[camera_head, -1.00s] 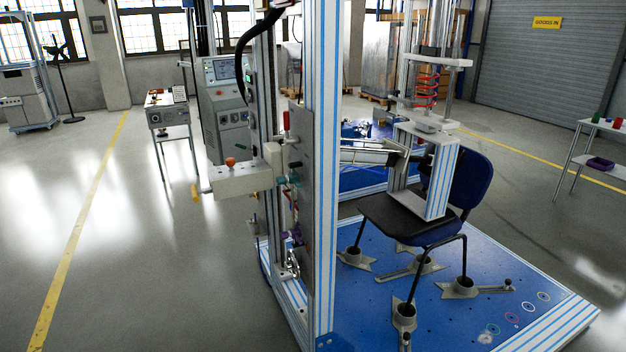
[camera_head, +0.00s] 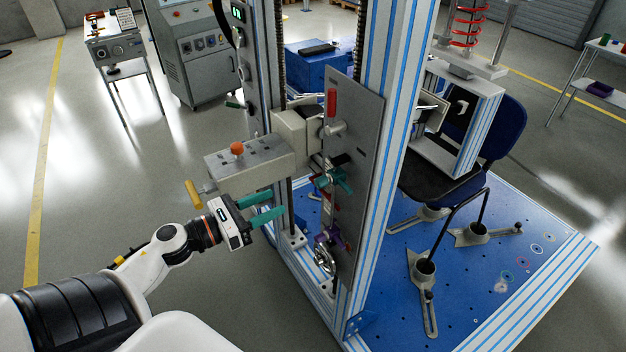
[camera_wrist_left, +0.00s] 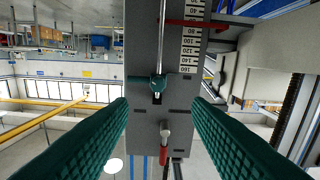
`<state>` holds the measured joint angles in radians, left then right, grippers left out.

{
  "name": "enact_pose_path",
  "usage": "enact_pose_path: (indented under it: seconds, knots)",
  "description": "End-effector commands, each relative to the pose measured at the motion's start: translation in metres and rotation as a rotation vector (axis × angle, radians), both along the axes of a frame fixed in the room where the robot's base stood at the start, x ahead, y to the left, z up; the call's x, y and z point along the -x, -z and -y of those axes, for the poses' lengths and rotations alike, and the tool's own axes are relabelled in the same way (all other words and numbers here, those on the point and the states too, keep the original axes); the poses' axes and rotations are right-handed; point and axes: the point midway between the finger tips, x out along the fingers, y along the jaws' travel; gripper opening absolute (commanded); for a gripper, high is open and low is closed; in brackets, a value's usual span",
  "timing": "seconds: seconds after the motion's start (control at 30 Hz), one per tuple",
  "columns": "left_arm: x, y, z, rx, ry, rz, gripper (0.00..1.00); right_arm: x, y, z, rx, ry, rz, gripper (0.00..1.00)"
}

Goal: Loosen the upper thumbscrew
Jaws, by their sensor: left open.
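The upper thumbscrew is a teal knob (camera_head: 335,178) on the grey upright plate, with a purple knob (camera_head: 330,238) lower down. In the left wrist view the teal knob (camera_wrist_left: 158,83) sits in a slot, ahead of and between my fingers. My left gripper (camera_head: 277,203) has teal ribbed fingers. It is open and empty, left of the plate and apart from the knob. In the left wrist view the open fingers (camera_wrist_left: 159,101) frame the plate. My right gripper is not in view.
A grey box with an orange button (camera_head: 237,148) juts out just above my left gripper. A red-handled lever (camera_head: 331,103) is above the teal knob. The striped frame post (camera_head: 385,150) stands right of the plate.

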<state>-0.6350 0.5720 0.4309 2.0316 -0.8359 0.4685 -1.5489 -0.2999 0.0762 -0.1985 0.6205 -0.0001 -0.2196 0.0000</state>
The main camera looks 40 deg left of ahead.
Motion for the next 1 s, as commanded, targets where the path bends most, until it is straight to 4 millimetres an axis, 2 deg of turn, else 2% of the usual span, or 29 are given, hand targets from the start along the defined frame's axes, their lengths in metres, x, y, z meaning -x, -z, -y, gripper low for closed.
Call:
enact_pose_path:
  seconds: [0.17,0.4,0.6,0.77,1.0]
  knots:
    - [-0.025,-0.005,0.011,-0.002,0.004,0.005,0.45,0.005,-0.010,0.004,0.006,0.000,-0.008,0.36]
    - [-0.070,-0.005,0.028,0.002,-0.001,0.003,0.45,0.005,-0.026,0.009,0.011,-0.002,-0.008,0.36]
    - [-0.096,-0.002,0.039,0.003,-0.002,0.001,0.45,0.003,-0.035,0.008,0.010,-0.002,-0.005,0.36]
    - [-0.106,-0.001,0.043,0.003,-0.002,0.001,0.45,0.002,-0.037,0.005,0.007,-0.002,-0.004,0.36]
    - [-0.107,0.001,0.045,0.004,-0.002,-0.002,0.45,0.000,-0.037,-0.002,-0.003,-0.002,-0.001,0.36]
